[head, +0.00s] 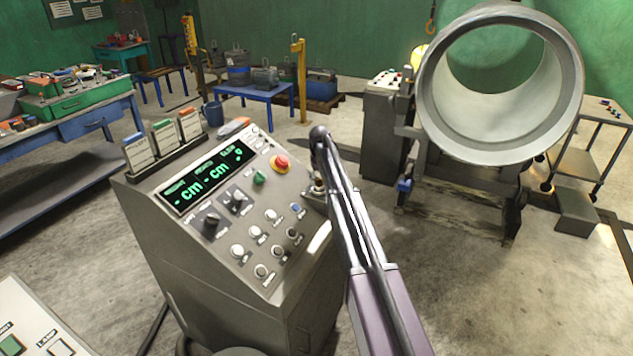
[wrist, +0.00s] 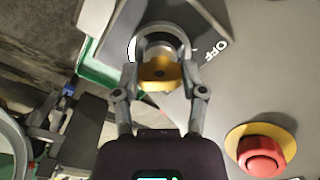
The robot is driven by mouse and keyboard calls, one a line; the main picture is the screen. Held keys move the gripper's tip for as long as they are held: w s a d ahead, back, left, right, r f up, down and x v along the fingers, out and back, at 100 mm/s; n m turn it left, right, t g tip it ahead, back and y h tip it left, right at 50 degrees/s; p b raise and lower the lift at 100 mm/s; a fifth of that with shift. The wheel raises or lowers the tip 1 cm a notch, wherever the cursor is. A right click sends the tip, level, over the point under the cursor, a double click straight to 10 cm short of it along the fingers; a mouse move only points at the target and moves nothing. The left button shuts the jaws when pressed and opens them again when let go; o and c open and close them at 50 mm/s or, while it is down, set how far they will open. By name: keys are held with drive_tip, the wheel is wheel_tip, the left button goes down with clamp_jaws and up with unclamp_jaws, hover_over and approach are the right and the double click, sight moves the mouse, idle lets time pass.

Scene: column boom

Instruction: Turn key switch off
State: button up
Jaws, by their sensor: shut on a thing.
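In the wrist view, my gripper (wrist: 160,78) has a finger on each side of a small brass-yellow key piece (wrist: 160,70) and is shut on it. A round grey ring (wrist: 163,38) of the key switch shows just beyond the key. White "OFF" lettering (wrist: 216,51) is printed on the panel to the right of the ring. The key's exact angle is hard to tell. In the head view, my arm reaches to the right edge of the sloped grey console (head: 190,240). My gripper and the key are mostly hidden there behind my arm.
A red emergency button (wrist: 263,154) on a yellow ring sits close to my gripper. The console also has a green display (head: 208,178), several knobs and cards on its top. A large metal pipe (head: 440,100) stands behind to the right.

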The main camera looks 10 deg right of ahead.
drive_tip(key=shift+w, duration=0.2)
drive_tip(key=o, duration=1.1)
drive_tip(key=shift+f, duration=0.1)
drive_tip(key=shift+o, duration=0.2)
drive_tip(key=shift+s, duration=0.1)
drive_tip(key=shift+s, duration=0.1)
drive_tip(key=shift+s, duration=0.35)
drive_tip(key=s+a+m, duration=0.1)
drive_tip(key=s, duration=4.4)
